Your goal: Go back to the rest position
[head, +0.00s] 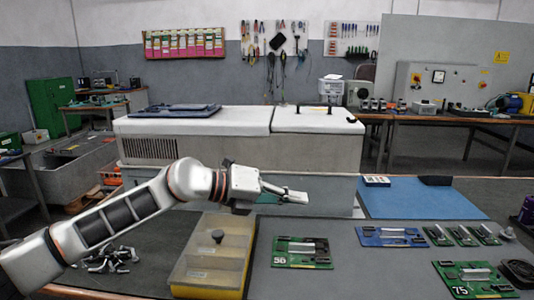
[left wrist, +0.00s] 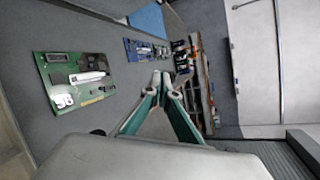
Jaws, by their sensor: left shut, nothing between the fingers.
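My left arm reaches in from the left in the head view. Its gripper (head: 290,194) is shut and empty, held above the table in front of the grey cabinet. In the left wrist view the two fingers (left wrist: 162,82) come together at their tips with nothing between them. My right gripper is in neither view.
A blue board (head: 390,237), a board marked 75 (head: 472,280) and a blue mat (head: 415,200) lie to the right. A white-topped cabinet (head: 235,122) stands behind.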

